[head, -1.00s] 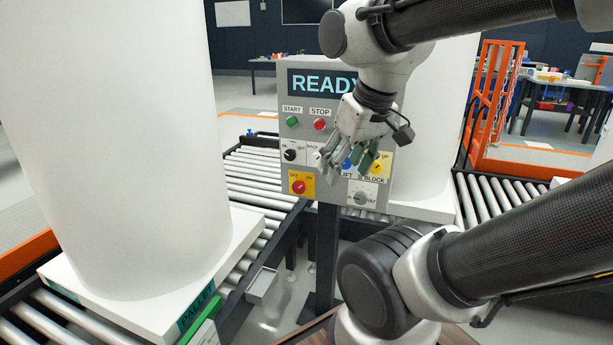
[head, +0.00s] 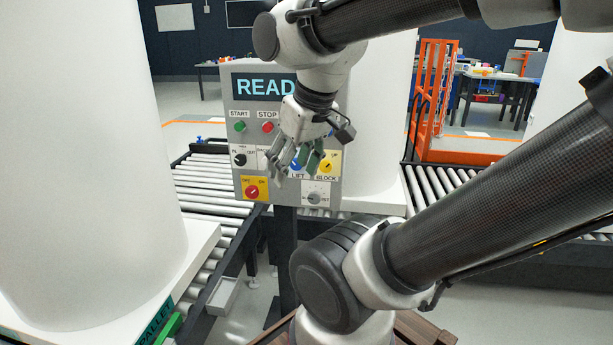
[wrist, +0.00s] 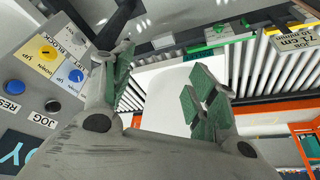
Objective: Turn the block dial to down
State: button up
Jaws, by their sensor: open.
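The yellow block dial (head: 326,165) is on the grey control panel (head: 243,140), above the BLOCK label and beside an UP mark. It also shows at the left of the wrist view (wrist: 48,52). Its pointer is too small to read surely. My gripper (head: 296,162) is in front of the panel, just left of the dial in the head view, with its green-padded fingers apart and nothing between them. In the wrist view my gripper (wrist: 160,82) has the dial off to the left of both fingers, not touching it. The blue lift dial (head: 296,166) is partly behind the fingers.
A red knob on a yellow plate (head: 252,190), a black dial (head: 239,160), a grey dial (head: 314,198) and green (head: 239,126) and red (head: 267,127) buttons crowd the panel. Roller conveyors (head: 205,180) and large white tanks (head: 75,130) flank it.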

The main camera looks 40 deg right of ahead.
aim_at(324, 166)
jog(key=k+l, duration=0.75)
jog(key=l, duration=0.1)
